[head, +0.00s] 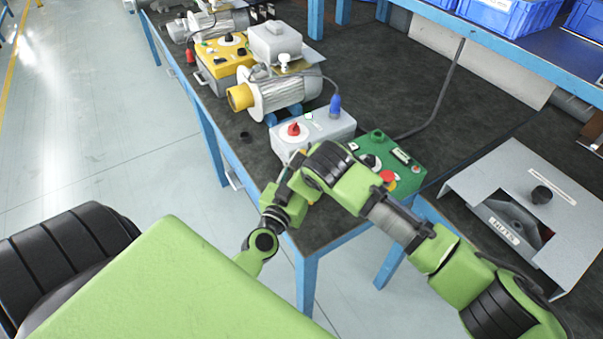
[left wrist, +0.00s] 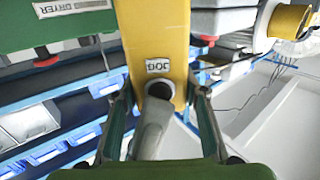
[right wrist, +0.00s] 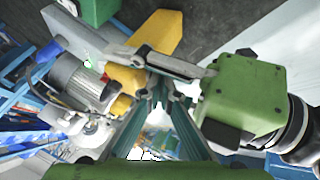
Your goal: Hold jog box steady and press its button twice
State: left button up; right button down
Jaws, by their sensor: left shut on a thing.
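The yellow jog box (left wrist: 158,35) with its "JOG" label fills the upper middle of the left wrist view. My left gripper (left wrist: 162,94) is shut on it, one finger on each side. A grey part sits in a dark round opening below the label. In the right wrist view, the yellow jog box (right wrist: 158,32) shows at top centre, partly behind grey finger links. My right gripper (right wrist: 167,90) has its fingertips close together just below it; contact is not clear. In the head view my arms hide the jog box, and its button cannot be made out.
A green control box (head: 390,158) with a red button and a grey box (head: 325,130) with a red knob stand on the bench close to my arms. A motor (head: 285,92) and yellow box (head: 222,55) stand farther back. A grey sheet-metal guard (head: 480,190) is at right.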

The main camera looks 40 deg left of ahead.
jog(key=shift+w+d, duration=0.25)
jog(key=shift+w, duration=0.15)
pick_arm(q)
jog(key=shift+f, duration=0.15)
pick_arm(e)
jog(key=v, duration=1)
jog(key=shift+s+a, duration=0.2)
jog(key=shift+s, duration=0.2)
pick_arm(q)
jog(key=shift+f, duration=0.1)
dwell(1.3)
pick_arm(e)
jog(key=shift+s+d+f, duration=0.1)
jog(key=shift+s+d, duration=0.05)
jog(key=shift+s, duration=0.5)
jog(key=shift+f, duration=0.1)
